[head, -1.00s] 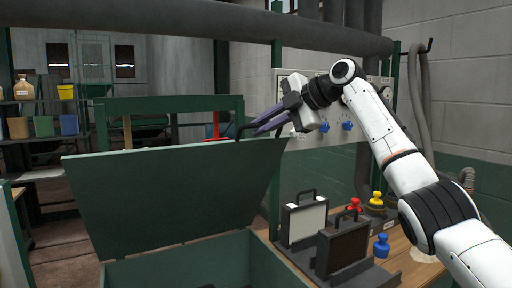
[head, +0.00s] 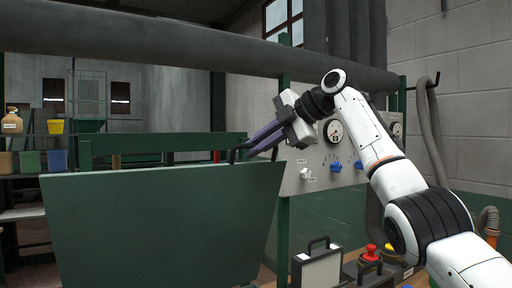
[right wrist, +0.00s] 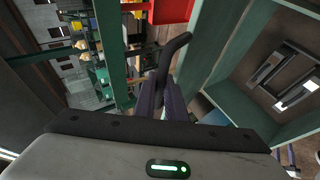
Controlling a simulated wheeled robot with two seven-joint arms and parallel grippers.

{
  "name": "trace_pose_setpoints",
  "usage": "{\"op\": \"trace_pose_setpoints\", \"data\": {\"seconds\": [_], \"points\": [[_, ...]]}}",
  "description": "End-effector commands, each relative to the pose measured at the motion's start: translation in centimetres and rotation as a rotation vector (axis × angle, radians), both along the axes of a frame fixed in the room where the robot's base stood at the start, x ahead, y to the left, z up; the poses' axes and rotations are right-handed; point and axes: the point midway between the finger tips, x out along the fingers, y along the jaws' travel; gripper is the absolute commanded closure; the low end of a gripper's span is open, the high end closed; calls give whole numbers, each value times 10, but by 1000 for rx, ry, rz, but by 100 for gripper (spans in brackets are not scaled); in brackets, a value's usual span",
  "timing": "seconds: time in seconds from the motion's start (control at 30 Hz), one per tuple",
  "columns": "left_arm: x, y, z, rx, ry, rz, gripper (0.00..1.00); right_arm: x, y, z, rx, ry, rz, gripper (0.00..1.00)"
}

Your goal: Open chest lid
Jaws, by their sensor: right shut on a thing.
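The chest lid (head: 160,230) is a dark green panel standing raised at a steep tilt in the head view. A dark handle (head: 236,152) rises from its top edge near the right corner. My right gripper (head: 262,142) has its purple fingers shut on this handle. In the right wrist view the bent dark handle (right wrist: 172,55) stands between the fingers, and the green edge of the lid runs beside it. The open chest body (right wrist: 225,110) shows at the right of that view. In the head view it is below the picture. My left gripper is not in view.
A wall panel with a gauge (head: 333,131) and blue knobs (head: 336,166) stands behind my right arm. A case (head: 317,266) and a red knob (head: 371,251) are at the lower right. A thick pipe (head: 150,40) crosses above. Shelves with pots stand at the far left.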

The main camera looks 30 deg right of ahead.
Motion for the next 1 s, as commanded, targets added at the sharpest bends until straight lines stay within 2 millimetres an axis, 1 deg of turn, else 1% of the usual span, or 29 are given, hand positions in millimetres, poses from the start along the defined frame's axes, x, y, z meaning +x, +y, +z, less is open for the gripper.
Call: {"op": "trace_pose_setpoints", "data": {"seconds": [0.1,0.13,0.2,0.23,0.47,0.57,0.67,0.9,1.0], "points": [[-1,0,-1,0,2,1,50,1,-1,-3,-3,5,-3,100],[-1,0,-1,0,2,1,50,0,-1,-3,-3,5,-3,84],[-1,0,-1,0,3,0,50,0,-1,-3,-3,5,-3,72],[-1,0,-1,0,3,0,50,0,-1,-2,-3,5,-3,71],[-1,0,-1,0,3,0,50,0,-1,-2,-2,4,-3,71],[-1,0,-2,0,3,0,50,-3,-4,1,-1,3,-3,71],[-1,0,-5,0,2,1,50,-13,-10,8,-1,-2,-4,71],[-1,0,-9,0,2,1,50,-49,-30,35,-1,-4,-4,71],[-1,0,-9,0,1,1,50,-62,-38,44,0,-2,-4,71]]}}
